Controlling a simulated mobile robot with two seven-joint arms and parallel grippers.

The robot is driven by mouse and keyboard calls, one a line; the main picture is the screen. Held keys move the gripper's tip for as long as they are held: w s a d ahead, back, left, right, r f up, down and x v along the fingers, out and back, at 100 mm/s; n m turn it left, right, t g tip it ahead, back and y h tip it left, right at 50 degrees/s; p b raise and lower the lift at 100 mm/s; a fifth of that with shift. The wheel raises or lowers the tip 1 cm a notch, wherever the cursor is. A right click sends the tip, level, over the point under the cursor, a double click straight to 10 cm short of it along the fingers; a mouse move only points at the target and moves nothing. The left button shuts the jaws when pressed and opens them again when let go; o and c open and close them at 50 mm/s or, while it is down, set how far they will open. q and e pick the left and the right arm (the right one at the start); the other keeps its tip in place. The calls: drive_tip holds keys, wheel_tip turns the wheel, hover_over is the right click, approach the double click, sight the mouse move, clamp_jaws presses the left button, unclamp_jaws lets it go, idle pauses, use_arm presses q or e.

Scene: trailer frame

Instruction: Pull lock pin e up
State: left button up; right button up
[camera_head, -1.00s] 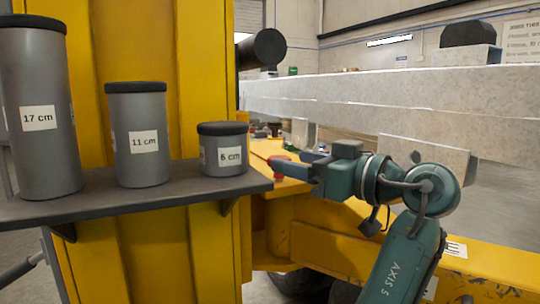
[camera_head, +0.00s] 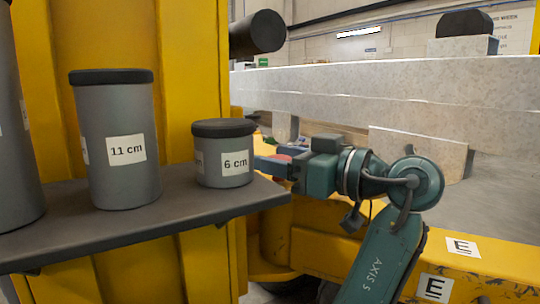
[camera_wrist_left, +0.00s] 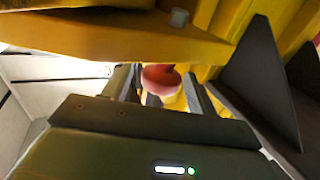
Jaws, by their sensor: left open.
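A red rounded knob (camera_wrist_left: 160,78) shows in the left wrist view between the two fingers of my left gripper (camera_wrist_left: 161,92). I cannot read a label on it there. In the head view, a bit of red (camera_head: 292,150) shows just behind the fingers of my left gripper (camera_head: 274,164). The gripper is open, and whether a finger touches the knob I cannot tell. Letter E labels (camera_head: 461,247) are on the yellow frame (camera_head: 500,268) at the lower right. My right gripper is not in view.
A dark shelf (camera_head: 150,222) at the left holds grey cylinders marked 11 cm (camera_head: 125,170) and 6 cm (camera_head: 223,170). A yellow upright (camera_head: 175,60) stands behind it. Pale stacked beams (camera_head: 400,90) cross the back. The shelf edge is close to the gripper fingers.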

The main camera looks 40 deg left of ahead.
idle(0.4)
use_arm(q)
drive_tip(key=shift+a, duration=0.1)
clamp_jaws()
idle(0.3)
